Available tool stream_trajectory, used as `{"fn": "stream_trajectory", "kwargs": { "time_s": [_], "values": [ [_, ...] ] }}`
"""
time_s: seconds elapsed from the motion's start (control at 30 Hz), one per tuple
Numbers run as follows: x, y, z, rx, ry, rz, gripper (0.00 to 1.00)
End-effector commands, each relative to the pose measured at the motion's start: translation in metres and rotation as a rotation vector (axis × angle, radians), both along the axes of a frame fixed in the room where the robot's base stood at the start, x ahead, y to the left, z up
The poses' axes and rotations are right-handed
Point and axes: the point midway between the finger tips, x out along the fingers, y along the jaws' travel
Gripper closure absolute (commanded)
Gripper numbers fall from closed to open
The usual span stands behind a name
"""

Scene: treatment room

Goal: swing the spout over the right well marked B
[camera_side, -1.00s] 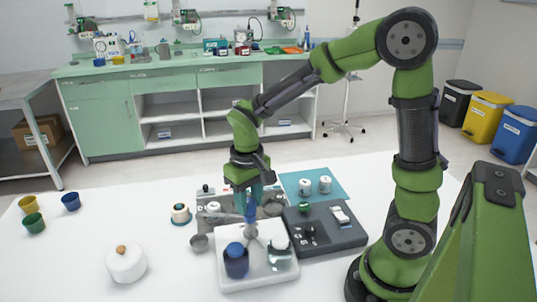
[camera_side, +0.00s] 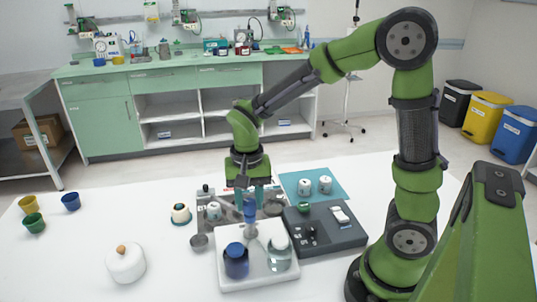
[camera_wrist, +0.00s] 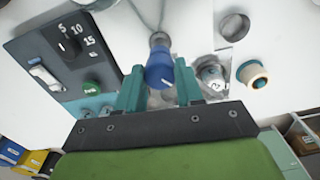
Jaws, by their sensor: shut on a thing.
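My gripper (camera_side: 249,188), with two teal fingers, points down and is shut on a blue handle (camera_side: 250,211). In the wrist view the same blue handle (camera_wrist: 159,74) sits between my fingertips (camera_wrist: 160,88). A grey post (camera_side: 250,231) stands below the handle, at the back of the white tray (camera_side: 228,283). No mark B is readable, and the right well cannot be told apart.
A dark control box (camera_side: 335,238) with a green button and a switch stands close on the right. A metal panel (camera_side: 230,210) with white pieces lies behind. A small grey cup (camera_side: 199,242), a ringed cream piece (camera_side: 180,213) and a white lidded pot (camera_side: 125,263) are left.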

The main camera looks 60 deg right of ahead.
Motion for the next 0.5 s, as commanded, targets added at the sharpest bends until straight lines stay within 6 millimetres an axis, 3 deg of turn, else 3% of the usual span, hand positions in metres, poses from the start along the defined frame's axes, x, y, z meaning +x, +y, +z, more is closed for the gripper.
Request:
{"fn": "stream_trajectory", "kwargs": {
  "time_s": [0.4, 0.43, 0.5],
  "values": [
    [0.0003, -0.0002, 0.0016, 0.001, -0.002, -0.008, 1.00],
    [0.0003, -0.0002, 0.0016, 0.001, -0.002, -0.008, 0.59],
    [0.0003, -0.0002, 0.0014, 0.001, -0.002, -0.007, 0.48]
  ]
}}
